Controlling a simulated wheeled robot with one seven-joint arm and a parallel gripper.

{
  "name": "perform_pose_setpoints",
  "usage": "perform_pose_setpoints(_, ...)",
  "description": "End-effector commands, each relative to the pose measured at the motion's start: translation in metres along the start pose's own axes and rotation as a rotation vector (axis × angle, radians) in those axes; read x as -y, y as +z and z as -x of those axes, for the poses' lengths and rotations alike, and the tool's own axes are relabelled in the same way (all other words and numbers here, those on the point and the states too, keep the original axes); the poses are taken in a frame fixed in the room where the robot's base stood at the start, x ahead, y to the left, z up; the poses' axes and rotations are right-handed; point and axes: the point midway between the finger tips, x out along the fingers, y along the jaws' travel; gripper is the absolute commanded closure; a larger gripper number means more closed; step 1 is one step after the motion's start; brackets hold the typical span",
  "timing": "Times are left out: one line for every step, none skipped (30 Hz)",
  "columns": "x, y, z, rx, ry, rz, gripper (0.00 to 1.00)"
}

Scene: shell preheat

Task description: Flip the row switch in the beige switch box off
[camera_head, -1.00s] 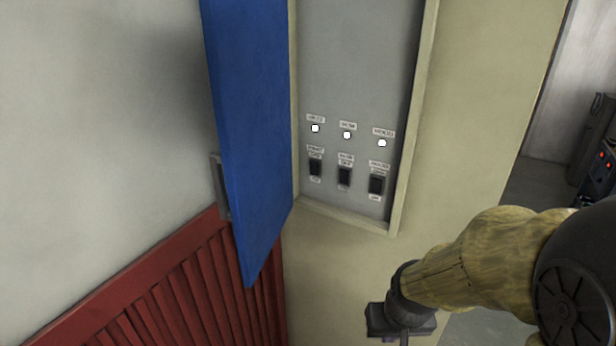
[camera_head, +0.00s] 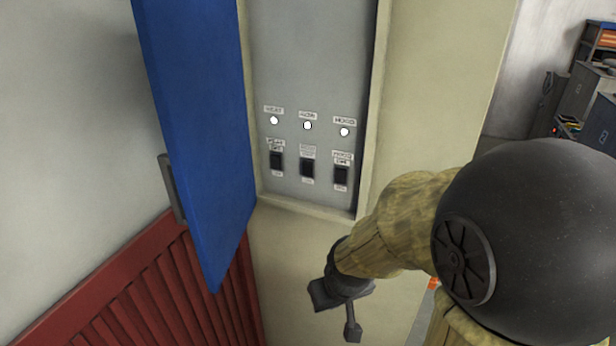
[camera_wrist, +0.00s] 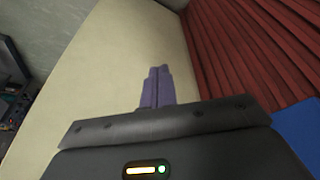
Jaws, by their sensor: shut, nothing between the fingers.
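The beige switch box (camera_head: 367,110) is open, with its blue door (camera_head: 195,130) swung out to the left. Inside, three black rocker switches sit in a line on a grey panel (camera_head: 310,50), each below a white round light. The label over the middle light seems to read ROW, though it is blurred; the middle switch (camera_head: 307,168) sits under it. I cannot tell which way the rockers are tipped. My gripper (camera_head: 352,330) is below the box's lower edge, apart from the switches. In the wrist view its fingers (camera_wrist: 158,75) are shut and empty, before the beige surface.
Red ribbed panelling (camera_head: 150,280) runs along the wall at lower left, and shows in the wrist view (camera_wrist: 235,50). The blue door's edge juts out left of the switches. Dark cabinets (camera_head: 580,100) stand at the far right. The space before the switches is clear.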

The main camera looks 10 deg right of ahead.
Motion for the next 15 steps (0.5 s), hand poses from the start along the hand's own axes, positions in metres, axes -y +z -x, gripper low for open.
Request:
perform_pose_setpoints(-0.003,-0.008,-0.009,-0.052,0.011,0.060,1.00)
perform_pose_setpoints(-0.005,-0.015,-0.011,-0.092,0.021,0.104,1.00)
perform_pose_setpoints(-0.009,-0.025,-0.015,-0.148,0.039,0.172,1.00)
perform_pose_setpoints(-0.012,-0.034,-0.017,-0.196,0.056,0.227,1.00)
perform_pose_setpoints(-0.015,-0.043,-0.019,-0.243,0.076,0.285,1.00)
perform_pose_setpoints(-0.018,-0.055,-0.020,-0.309,0.107,0.367,1.00)
perform_pose_setpoints(-0.021,-0.064,-0.020,-0.358,0.134,0.427,1.00)
perform_pose_setpoints(-0.022,-0.073,-0.019,-0.406,0.162,0.489,1.00)
perform_pose_setpoints(-0.024,-0.084,-0.018,-0.469,0.204,0.570,1.00)
perform_pose_setpoints(-0.026,-0.092,-0.016,-0.515,0.238,0.630,1.00)
perform_pose_setpoints(-0.027,-0.101,-0.013,-0.561,0.275,0.690,1.00)
perform_pose_setpoints(-0.028,-0.111,-0.009,-0.619,0.327,0.767,1.00)
perform_pose_setpoints(-0.029,-0.118,-0.006,-0.662,0.370,0.825,1.00)
perform_pose_setpoints(-0.029,-0.124,-0.002,-0.704,0.414,0.882,1.00)
perform_pose_setpoints(-0.029,-0.133,0.004,-0.758,0.477,0.955,1.00)
